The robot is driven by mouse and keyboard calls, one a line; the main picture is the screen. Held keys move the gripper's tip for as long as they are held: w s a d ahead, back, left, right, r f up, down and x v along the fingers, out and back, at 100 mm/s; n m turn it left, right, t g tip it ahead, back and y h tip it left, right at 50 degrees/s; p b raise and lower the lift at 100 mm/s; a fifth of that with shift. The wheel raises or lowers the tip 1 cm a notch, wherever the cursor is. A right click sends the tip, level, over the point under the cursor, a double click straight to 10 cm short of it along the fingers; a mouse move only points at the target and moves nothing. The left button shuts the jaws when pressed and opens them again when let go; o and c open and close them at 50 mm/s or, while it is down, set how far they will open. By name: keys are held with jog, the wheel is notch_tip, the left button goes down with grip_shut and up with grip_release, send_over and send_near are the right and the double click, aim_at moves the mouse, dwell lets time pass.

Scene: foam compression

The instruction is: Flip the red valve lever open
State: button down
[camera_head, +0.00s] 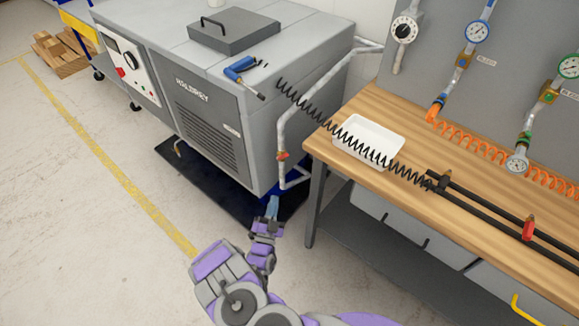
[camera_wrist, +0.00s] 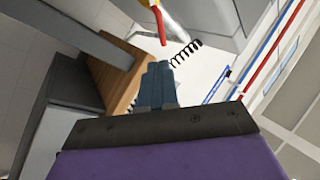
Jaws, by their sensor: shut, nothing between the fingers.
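The red valve lever (camera_head: 282,155) sits on a grey pipe (camera_head: 281,128) that runs down the right side of the grey machine. In the wrist view the lever (camera_wrist: 161,27) hangs from a brass-coloured fitting, just beyond my fingertips. My gripper (camera_head: 272,205) is below the lever in the head view and points up toward it. Its blue fingers (camera_wrist: 158,75) are together with nothing between them. A gap shows between the fingertips and the lever in the wrist view.
The wooden bench (camera_head: 325,150) stands close to the right of the pipe, with a white tray (camera_head: 368,141) and a coiled black hose (camera_head: 345,133) over it. The grey machine (camera_head: 208,108) is behind my gripper. Open floor (camera_head: 90,190) lies to the left.

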aim_at(283, 157)
jog(key=x, duration=1.3)
jog(key=shift+w+r, duration=0.2)
jog(key=shift+w, duration=0.15)
jog(key=shift+a, duration=0.15)
